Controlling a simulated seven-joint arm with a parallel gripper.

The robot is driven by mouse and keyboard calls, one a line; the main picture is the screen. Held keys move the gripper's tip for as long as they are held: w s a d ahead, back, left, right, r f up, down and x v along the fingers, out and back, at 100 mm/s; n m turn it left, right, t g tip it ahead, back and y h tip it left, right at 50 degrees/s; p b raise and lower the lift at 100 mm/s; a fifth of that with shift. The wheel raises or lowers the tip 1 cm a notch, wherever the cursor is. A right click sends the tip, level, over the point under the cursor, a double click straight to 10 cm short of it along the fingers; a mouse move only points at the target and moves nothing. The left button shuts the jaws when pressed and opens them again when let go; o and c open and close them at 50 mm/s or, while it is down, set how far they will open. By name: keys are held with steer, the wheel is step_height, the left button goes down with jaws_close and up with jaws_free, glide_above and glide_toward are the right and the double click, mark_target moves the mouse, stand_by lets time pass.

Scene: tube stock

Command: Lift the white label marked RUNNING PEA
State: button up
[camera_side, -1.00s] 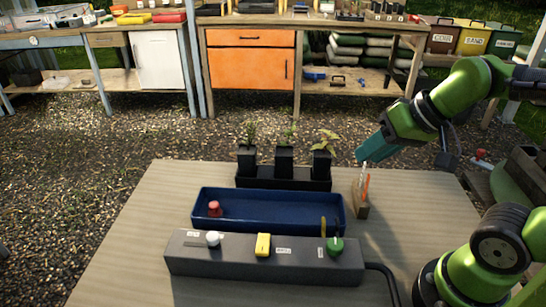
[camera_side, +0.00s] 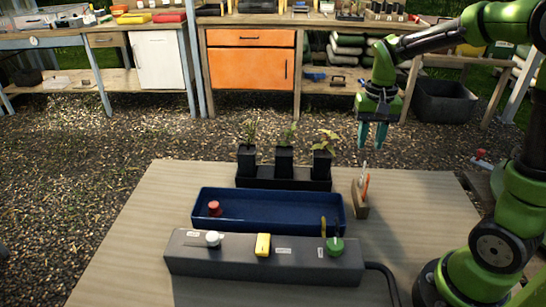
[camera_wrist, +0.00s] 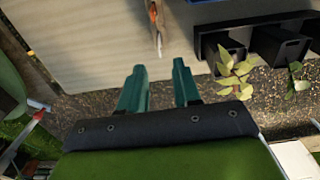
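A white label (camera_side: 362,175) stands upright beside an orange one (camera_side: 367,186) in a small wooden block (camera_side: 360,208) near the right end of the blue tray. Its lettering is too small to read. In the wrist view the white label (camera_wrist: 158,44) shows at the top, near the table edge, with the orange one (camera_wrist: 153,12) above it. My gripper (camera_side: 372,148) hangs in the air above and behind the block, teal fingers pointing down. The wrist view shows the same fingers (camera_wrist: 158,82) apart, with nothing between them.
In front is a grey box (camera_side: 215,266) with white, yellow and green controls and a cable. A black holder (camera_side: 255,183) with seedling pots stands behind the tray. The right tabletop is mostly clear.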

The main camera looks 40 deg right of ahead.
mark_target(361, 181)
step_height(361, 181, down, 12)
steer(key=shift+d+r, duration=0.1)
steer(key=shift+r, duration=0.15)
stand_by(0.3)
jaws_close()
